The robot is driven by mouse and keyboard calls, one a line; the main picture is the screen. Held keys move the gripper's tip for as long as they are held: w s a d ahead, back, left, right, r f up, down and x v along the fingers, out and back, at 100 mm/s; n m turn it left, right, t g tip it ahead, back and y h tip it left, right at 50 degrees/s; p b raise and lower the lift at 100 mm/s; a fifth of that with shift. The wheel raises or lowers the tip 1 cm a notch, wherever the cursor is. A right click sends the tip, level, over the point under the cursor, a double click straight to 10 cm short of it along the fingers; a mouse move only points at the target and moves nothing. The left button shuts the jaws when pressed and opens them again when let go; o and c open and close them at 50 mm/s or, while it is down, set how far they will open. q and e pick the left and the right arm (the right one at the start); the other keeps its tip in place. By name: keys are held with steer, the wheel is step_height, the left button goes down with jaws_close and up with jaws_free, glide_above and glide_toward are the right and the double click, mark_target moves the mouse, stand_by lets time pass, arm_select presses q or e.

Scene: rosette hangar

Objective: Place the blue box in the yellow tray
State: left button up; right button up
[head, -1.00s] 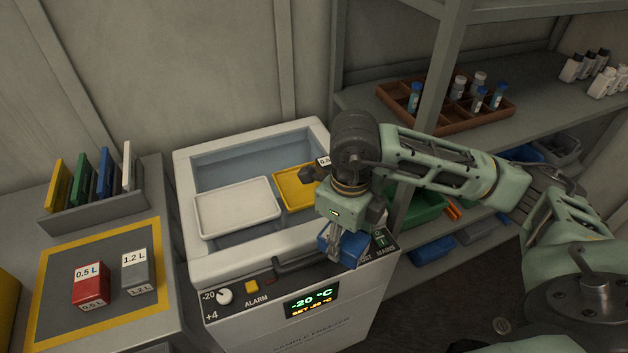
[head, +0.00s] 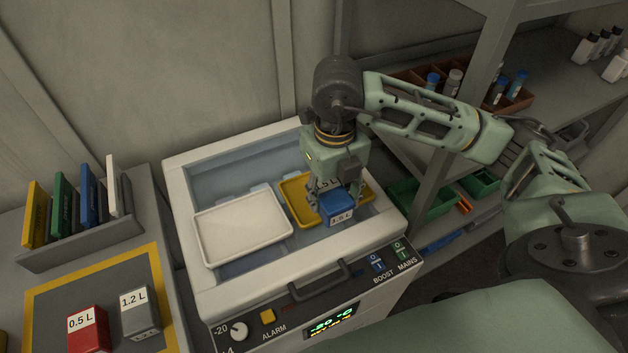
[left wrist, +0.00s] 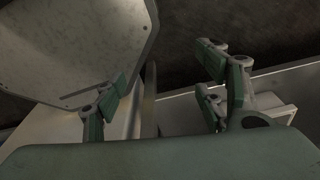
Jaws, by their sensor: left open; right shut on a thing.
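The blue box (head: 338,207), with a white volume label, is in my right gripper (head: 335,195), which is shut on it. The gripper points down and holds the box over the front part of the yellow tray (head: 298,203), inside the open freezer. I cannot tell whether the box touches the tray floor. The gripper and box hide much of the tray's middle. My left gripper (left wrist: 165,105) shows in the left wrist view, open and empty. It is not in the head view.
A white tray (head: 242,228) lies left of the yellow one in the freezer (head: 182,200). A red box (head: 88,332) and a grey box (head: 139,312) stand on the left bench's mat. A rack (head: 85,240) holds coloured plates. A shelf with bottles is at the right.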

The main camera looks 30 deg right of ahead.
steer(key=w+f+p, duration=0.1)
steer(key=w+f, duration=0.1)
steer(key=w, duration=0.1)
steer(key=w+f+p, duration=0.1)
steer(key=w+f, duration=0.1)
steer(key=w, duration=0.2)
steer(key=w+f+p, duration=0.1)
steer(key=w+f, duration=0.2)
steer(key=shift+w+d+p, duration=0.3)
steer(key=shift+d+p, duration=0.05)
step_height(320, 180, down, 3)
steer(key=shift+f+p, duration=0.15)
steer(key=shift+p, duration=0.55)
steer(key=shift+f, duration=0.25)
steer(key=o, duration=0.8)
steer(key=shift+f, duration=0.1)
steer(key=o, duration=0.5)
steer(key=shift+c, duration=0.2)
arm_select(q)
steer(key=s+r, duration=0.2)
steer(key=r, duration=0.1)
steer(key=s+r, duration=0.1)
steer(key=shift+a+r, duration=0.15)
steer(key=shift+r, duration=0.25)
